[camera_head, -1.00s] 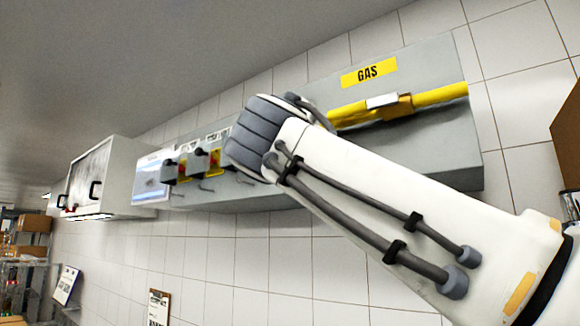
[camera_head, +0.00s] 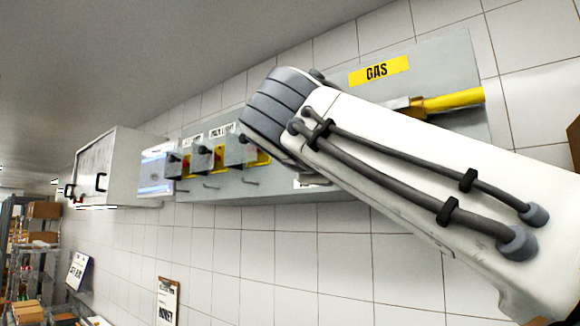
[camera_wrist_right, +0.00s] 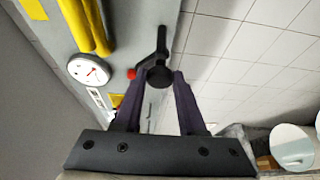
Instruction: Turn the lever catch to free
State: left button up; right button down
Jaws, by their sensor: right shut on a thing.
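In the right wrist view a dark lever with a round black knob (camera_wrist_right: 158,77) sits on the grey panel, with a small red tip (camera_wrist_right: 132,74) beside it. My right gripper (camera_wrist_right: 159,80) has its two purple fingers on either side of the knob and is shut on it. In the head view my right forearm and wrist cross in front of the grey panel (camera_head: 450,55) and hide this gripper and the lever. My left gripper is in neither view.
A yellow pipe (camera_head: 455,99) runs under the GAS label (camera_head: 379,71). A round gauge (camera_wrist_right: 88,70) is near the lever. Several switch boxes (camera_head: 203,158) with hooks line the panel; a white cabinet (camera_head: 113,165) hangs further left. The tiled wall below is mostly clear.

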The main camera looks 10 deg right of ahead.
dwell(0.3)
jog(key=c, duration=0.5)
grip_release()
jog(key=b+v, duration=0.3)
jog(key=v, duration=0.7)
jog(key=shift+s+a, duration=0.1)
jog(key=shift+s, duration=0.15)
